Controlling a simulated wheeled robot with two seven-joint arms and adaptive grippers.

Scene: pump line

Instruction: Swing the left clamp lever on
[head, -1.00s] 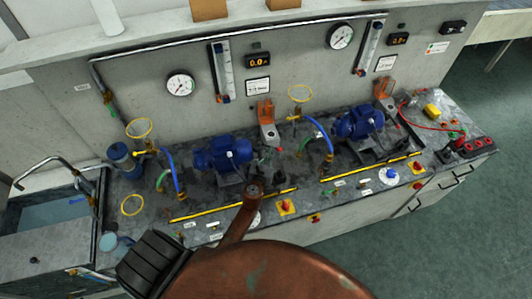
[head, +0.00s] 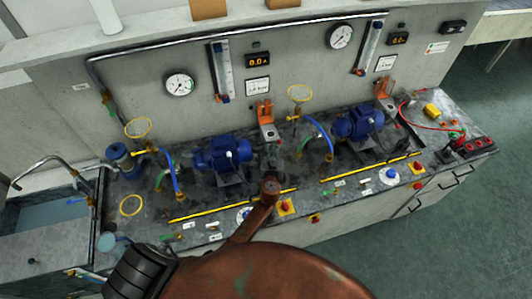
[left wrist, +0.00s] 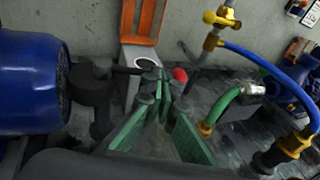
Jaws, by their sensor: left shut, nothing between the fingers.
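In the left wrist view, a red knob (left wrist: 180,75), which looks like the end of the left clamp lever, shows just right of my fingertips. Its shaft is mostly hidden, and I cannot tell whether the fingers touch it. My left gripper (left wrist: 161,84), with green finger pads, is shut and empty. In the head view my left gripper (head: 272,158) is a small dark shape right of the left blue pump (head: 222,154), below the orange bracket (head: 264,110). The lever cannot be made out clearly there. My right gripper is not in view.
The blue motor (left wrist: 32,85) is close at left in the wrist view. The blue hose (left wrist: 262,62) and green hose (left wrist: 222,104) stand at right. In the head view, a second blue pump (head: 358,122) stands to the right and a sink (head: 45,208) is at far left.

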